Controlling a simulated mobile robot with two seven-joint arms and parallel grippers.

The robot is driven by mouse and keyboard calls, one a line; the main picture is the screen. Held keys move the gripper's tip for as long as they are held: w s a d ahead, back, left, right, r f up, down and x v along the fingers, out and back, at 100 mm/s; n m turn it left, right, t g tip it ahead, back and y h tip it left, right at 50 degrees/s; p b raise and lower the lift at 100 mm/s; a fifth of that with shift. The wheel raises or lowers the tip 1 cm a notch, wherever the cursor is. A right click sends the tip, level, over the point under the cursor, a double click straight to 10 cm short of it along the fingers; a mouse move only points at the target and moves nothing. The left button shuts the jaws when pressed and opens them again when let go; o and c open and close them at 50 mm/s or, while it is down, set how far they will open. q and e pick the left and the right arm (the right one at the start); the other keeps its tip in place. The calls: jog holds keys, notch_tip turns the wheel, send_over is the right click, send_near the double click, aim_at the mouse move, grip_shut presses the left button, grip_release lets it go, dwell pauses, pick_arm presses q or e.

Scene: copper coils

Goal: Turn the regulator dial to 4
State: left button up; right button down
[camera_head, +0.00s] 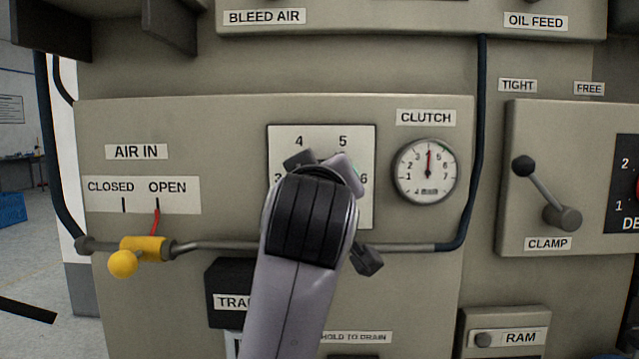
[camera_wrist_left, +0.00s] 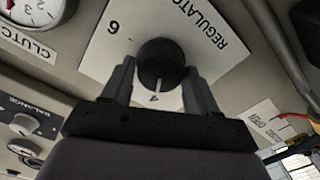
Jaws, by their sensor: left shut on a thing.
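The regulator dial is a round black knob (camera_wrist_left: 163,57) on a white scale plate in the left wrist view. Its white pointer line aims at, or very near, the printed 4. The white plate (camera_head: 362,140) also shows in the head view with 4, 5 and 6 readable; the knob there is hidden behind my gripper. My left gripper (camera_head: 322,170) covers the middle of the plate. In the left wrist view its two fingers (camera_wrist_left: 159,72) stand on opposite sides of the knob, shut on it. My right gripper is in neither view.
The clutch gauge (camera_head: 427,171) is right of the plate, its needle nearly upright. The yellow air-in valve handle (camera_head: 145,249) is at left, on a pipe running behind my arm. The clamp lever (camera_head: 546,190) stands out at right. A black box (camera_head: 228,285) sits below the plate.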

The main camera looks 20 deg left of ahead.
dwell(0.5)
pick_arm(q)
jog(key=o, duration=1)
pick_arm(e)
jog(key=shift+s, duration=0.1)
